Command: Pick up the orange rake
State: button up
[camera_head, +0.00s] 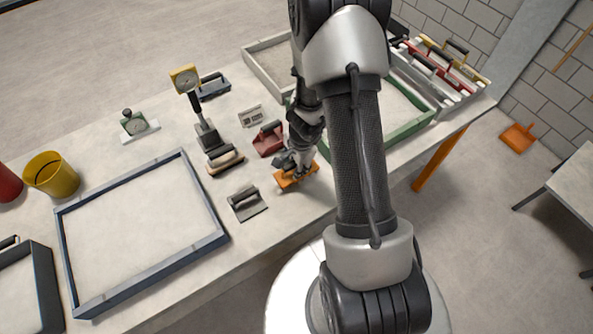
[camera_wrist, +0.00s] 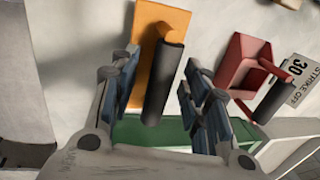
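The orange rake (camera_head: 296,181) lies on the table near its front edge in the head view, a flat orange plate with a dark handle. In the wrist view its orange plate (camera_wrist: 152,28) and dark cylindrical handle show. My gripper (camera_wrist: 161,66) is open, its two fingers on either side of the handle, with gaps visible on both sides. In the head view my gripper (camera_head: 297,166) is right over the rake and hides part of it.
A red tool (camera_head: 268,139) and a grey tool (camera_head: 247,203) lie close by. A green-framed tray (camera_head: 410,129) is to the right, a blue-framed tray (camera_head: 202,195) to the left.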

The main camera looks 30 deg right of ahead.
grip_shut()
dwell(0.3)
jog(key=shift+r, duration=0.15)
notch_tip(320, 180, up, 20)
jog(key=p, duration=1.7)
jog(key=shift+p, duration=0.35)
jog(key=c, duration=0.5)
grip_release()
grip_shut()
